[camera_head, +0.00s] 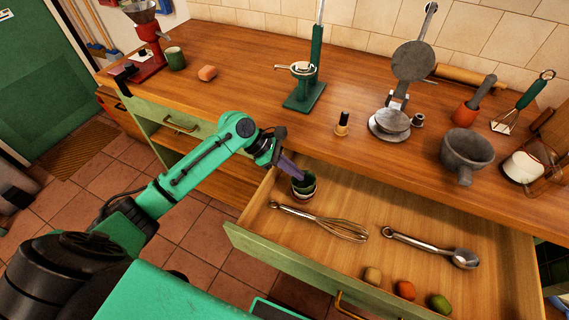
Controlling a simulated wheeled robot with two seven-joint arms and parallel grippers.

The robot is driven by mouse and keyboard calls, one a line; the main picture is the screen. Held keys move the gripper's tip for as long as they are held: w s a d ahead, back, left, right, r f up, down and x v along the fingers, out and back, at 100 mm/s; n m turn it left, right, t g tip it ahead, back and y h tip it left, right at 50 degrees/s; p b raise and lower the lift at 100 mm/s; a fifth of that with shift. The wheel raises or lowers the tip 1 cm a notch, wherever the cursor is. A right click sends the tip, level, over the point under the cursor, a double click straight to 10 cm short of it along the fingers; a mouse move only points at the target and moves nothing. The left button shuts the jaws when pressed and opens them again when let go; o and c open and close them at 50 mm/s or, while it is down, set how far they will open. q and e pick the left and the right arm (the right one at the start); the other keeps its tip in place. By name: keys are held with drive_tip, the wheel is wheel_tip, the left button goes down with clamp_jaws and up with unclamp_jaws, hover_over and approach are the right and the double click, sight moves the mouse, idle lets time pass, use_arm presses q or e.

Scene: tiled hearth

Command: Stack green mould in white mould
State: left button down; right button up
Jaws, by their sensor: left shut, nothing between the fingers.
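A small dark green mould (303,183) is in the open drawer, near its back left corner. It sits on top of a white mould (302,195), whose pale side shows just below it. How deep the green one rests inside the white one cannot be told. My left gripper (296,174) reaches in from the left with purple-grey fingers, shut and empty. Its tips are at the back left rim of the green mould and hide part of it; whether they touch is unclear. My right gripper is out of view.
The open drawer (262,239) also holds a whisk (340,229), a metal scoop (465,258) and small round items (405,290) near its front. The counter above carries a green press (305,95), a small bottle (342,124), a metal press (390,122) and a grey mortar (467,150).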

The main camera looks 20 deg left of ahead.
sight(314, 181)
use_arm(q)
drive_tip(key=x, duration=0.3)
drive_tip(key=shift+f, duration=0.2)
drive_tip(key=p, duration=0.2)
drive_tip(key=d+p, duration=0.1)
drive_tip(key=p, duration=0.1)
drive_tip(key=shift+w+d+r, duration=0.15)
drive_tip(key=shift+w+r, duration=0.05)
drive_tip(key=shift+r, duration=0.2)
drive_tip(key=shift+d+f+p, duration=0.15)
drive_tip(key=shift+d+p, duration=0.15)
drive_tip(key=shift+p, duration=0.1)
drive_tip(key=shift+d+f, duration=0.15)
drive_tip(key=shift+f, duration=0.1)
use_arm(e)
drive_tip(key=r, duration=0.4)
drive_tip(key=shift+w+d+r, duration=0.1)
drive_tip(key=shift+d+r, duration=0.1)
